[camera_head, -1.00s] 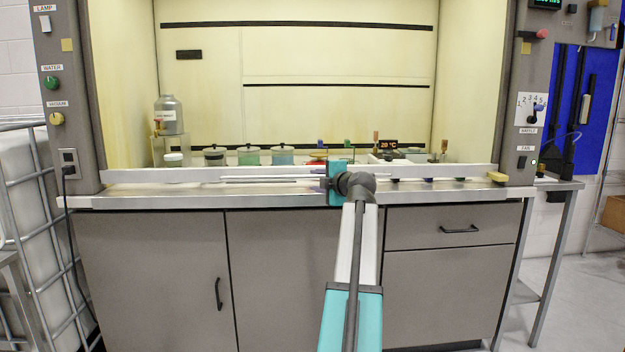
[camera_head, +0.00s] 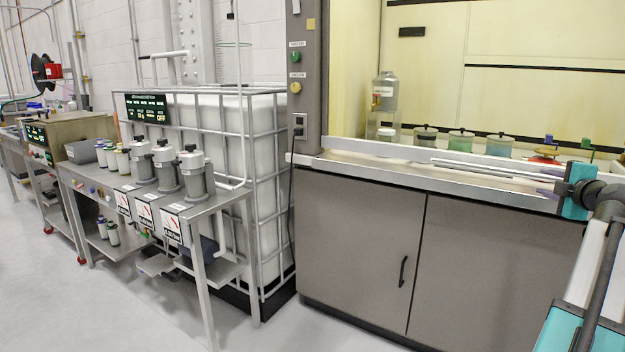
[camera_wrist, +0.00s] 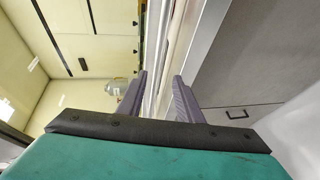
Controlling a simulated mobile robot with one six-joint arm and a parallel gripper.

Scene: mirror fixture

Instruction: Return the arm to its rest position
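My gripper (camera_wrist: 160,78) shows in the wrist view with two dark purple-grey fingers apart and nothing between them. Through the gap I see the pale front sash and metal sill of the fume hood. In the head view my gripper (camera_head: 541,191) is at the right, pointing left in front of the hood's sill (camera_head: 440,182). My arm reaches up to it from the lower right corner. Its teal wrist housing partly hides the sill, and the fingers are small there.
Jars, including a green one (camera_head: 460,141), stand inside the hood behind the sill. Grey cabinet doors (camera_head: 350,235) are below. A caged white tank (camera_head: 262,140) stands left of the hood. A metal bench (camera_head: 215,203) holds several grey canisters. The floor at front left is clear.

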